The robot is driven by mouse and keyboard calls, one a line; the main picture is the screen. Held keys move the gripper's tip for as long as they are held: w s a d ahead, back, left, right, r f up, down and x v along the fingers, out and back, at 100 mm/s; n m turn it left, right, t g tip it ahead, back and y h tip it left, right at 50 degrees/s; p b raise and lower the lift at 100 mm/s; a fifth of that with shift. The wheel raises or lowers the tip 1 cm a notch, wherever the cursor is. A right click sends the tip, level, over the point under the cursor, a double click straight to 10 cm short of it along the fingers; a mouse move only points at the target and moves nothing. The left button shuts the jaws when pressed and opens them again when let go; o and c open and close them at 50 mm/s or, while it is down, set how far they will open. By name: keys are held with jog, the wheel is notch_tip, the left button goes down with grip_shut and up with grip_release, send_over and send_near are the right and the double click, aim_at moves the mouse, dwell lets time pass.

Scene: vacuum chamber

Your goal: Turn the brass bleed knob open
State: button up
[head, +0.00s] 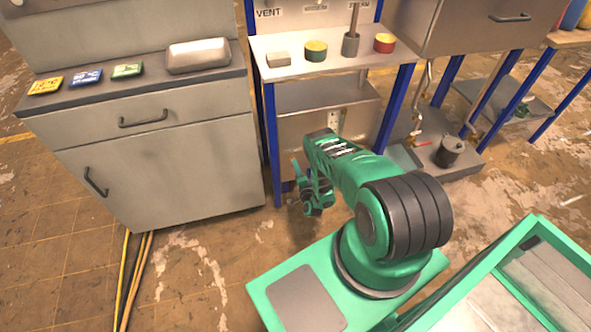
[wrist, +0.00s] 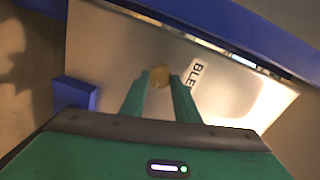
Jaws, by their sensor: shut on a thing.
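In the wrist view, the round brass bleed knob (wrist: 159,75) stands on a pale metal panel (wrist: 105,60). The two green fingers of my gripper (wrist: 158,86) lie on either side of the knob and are shut on it. A white label (wrist: 197,72) beside it reads "BLE", the rest hidden behind the right finger. I cannot tell how far the knob is turned. In the head view, my arm reaches toward the panel (head: 300,135) under the bench; the knob and my fingertips cannot be made out there.
Blue frame posts (head: 271,150) flank the panel, and a blue block (wrist: 76,93) sits close left of my fingers. The bench top (head: 285,45) above holds small tins and a block. A grey cabinet (head: 170,165) stands left; a pump-like unit (head: 449,151) stands right.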

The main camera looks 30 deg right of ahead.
jog(key=shift+s+d+f, duration=0.1)
jog(key=shift+f, duration=0.05)
jog(key=o, duration=1)
jog(key=shift+o, duration=0.2)
jog(key=v, duration=1)
jog(key=shift+s, duration=0.3)
